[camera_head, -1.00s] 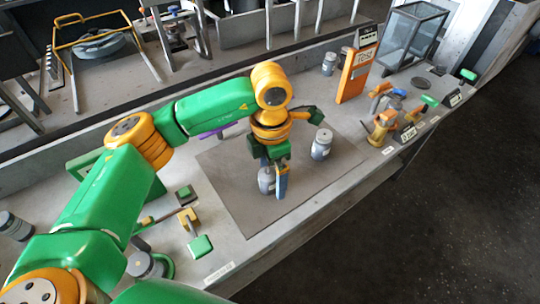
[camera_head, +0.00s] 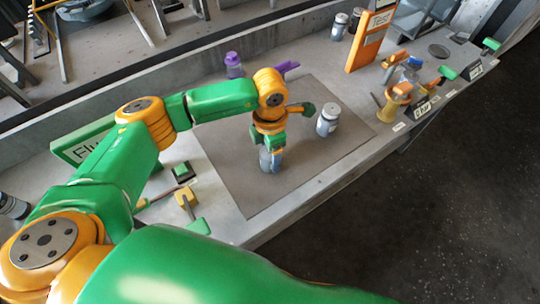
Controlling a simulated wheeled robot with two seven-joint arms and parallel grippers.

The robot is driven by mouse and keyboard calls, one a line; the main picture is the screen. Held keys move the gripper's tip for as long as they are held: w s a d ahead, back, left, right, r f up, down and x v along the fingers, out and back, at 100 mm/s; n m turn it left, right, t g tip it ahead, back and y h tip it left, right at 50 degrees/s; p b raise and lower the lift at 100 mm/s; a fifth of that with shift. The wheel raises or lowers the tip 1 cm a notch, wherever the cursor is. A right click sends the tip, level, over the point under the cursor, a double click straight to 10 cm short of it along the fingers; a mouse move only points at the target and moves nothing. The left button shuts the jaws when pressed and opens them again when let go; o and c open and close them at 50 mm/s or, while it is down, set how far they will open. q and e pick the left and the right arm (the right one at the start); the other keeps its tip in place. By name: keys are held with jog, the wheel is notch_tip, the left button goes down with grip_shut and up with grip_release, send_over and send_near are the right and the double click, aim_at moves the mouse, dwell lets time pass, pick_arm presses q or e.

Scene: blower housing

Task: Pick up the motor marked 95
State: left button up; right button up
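A grey motor (camera_head: 265,160) stands upright on the dark mat (camera_head: 235,190). My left gripper (camera_head: 273,158) points down right at this motor, and its fingers partly cover it. I cannot tell whether the fingers are open or closed on it. A second motor, grey with a light top (camera_head: 327,121), stands upright on the mat to the right, apart from the gripper. No number can be read on either motor. My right gripper is not in view.
A purple bottle (camera_head: 233,65) and a purple part (camera_head: 285,69) lie behind the mat. An orange panel (camera_head: 370,42) stands at the back right, near several orange, blue and green parts. A green sign (camera_head: 85,143) stands at the left. The mat's front is clear.

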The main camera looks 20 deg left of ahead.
pick_arm(q)
grip_shut()
